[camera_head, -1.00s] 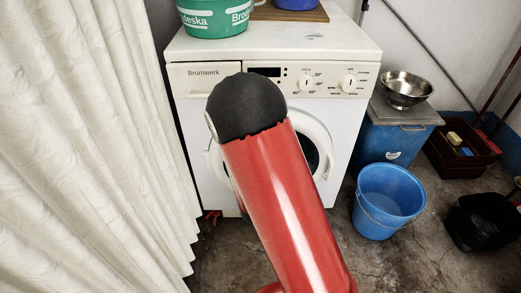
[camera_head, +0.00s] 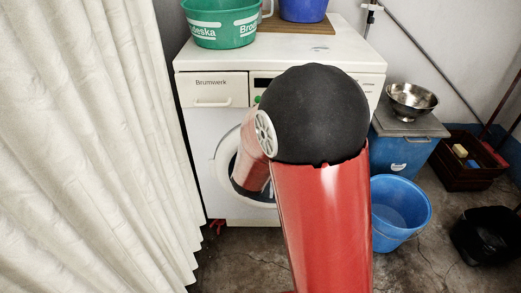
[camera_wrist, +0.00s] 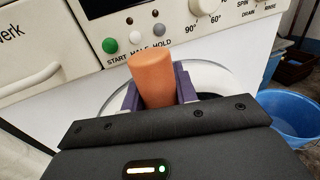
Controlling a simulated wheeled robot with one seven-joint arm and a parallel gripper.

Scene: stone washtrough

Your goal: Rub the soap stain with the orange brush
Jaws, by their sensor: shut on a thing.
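My gripper (camera_wrist: 158,98) shows in the wrist view, its purple fingers shut on the orange brush (camera_wrist: 152,70). Only a rounded orange part of the brush shows; no bristles are in sight. Brush and gripper are in front of the control panel of the white washing machine (camera_head: 215,62), near its round door. In the head view my arm hides the gripper and the brush.
A green tub (camera_head: 222,22) and a blue bowl (camera_head: 303,10) on a wooden board (camera_head: 275,26) stand at the back of the top. Right are a blue bucket (camera_head: 400,210), a blue bin (camera_head: 405,152) bearing a steel bowl (camera_head: 412,97), and a crate (camera_head: 465,175). A white curtain (camera_head: 85,150) hangs left.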

